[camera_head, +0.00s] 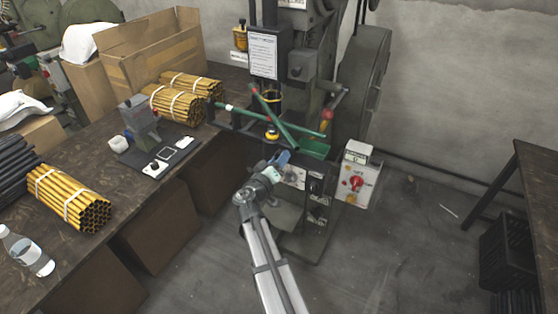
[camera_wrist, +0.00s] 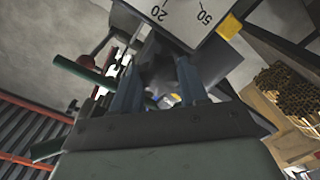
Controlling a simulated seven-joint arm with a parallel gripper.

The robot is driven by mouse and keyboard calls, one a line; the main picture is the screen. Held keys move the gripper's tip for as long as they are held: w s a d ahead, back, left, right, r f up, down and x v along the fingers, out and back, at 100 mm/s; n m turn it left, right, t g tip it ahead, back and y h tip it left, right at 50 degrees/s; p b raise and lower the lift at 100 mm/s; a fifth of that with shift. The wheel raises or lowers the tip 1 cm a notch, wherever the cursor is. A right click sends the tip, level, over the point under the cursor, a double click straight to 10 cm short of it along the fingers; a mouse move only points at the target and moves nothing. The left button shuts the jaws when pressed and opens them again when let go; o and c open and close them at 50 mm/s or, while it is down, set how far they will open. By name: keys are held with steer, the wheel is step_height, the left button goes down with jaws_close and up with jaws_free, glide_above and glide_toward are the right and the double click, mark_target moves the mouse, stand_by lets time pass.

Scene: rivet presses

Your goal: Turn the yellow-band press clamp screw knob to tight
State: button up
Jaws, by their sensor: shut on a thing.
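The press (camera_head: 318,70) stands in the middle of the head view, with green crossed handles and a yellow ring (camera_head: 272,134) low on its column. My gripper (camera_head: 282,158) is at the press front, just below that ring. In the wrist view, its two blue fingers are shut on a dark grey clamp screw knob (camera_wrist: 157,68). A white scale plate (camera_wrist: 195,18) marked 20 and 50, with a yellow patch (camera_wrist: 230,26), is just beyond the fingers. In the head view my gripper hides the knob, and I cannot read its turn position.
A white dial panel (camera_head: 293,176) and a box with a red knob (camera_head: 357,183) are close below and right. Green handles (camera_head: 284,121) with red ends stick out above my gripper. The left bench holds yellow rod bundles (camera_head: 68,197) and a cardboard box (camera_head: 150,55).

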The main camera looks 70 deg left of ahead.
stand_by(0.4)
steer(key=o, duration=1.1)
steer(key=shift+c, duration=0.2)
steer(key=v, duration=1.4)
steer(key=shift+w+a, duration=0.1)
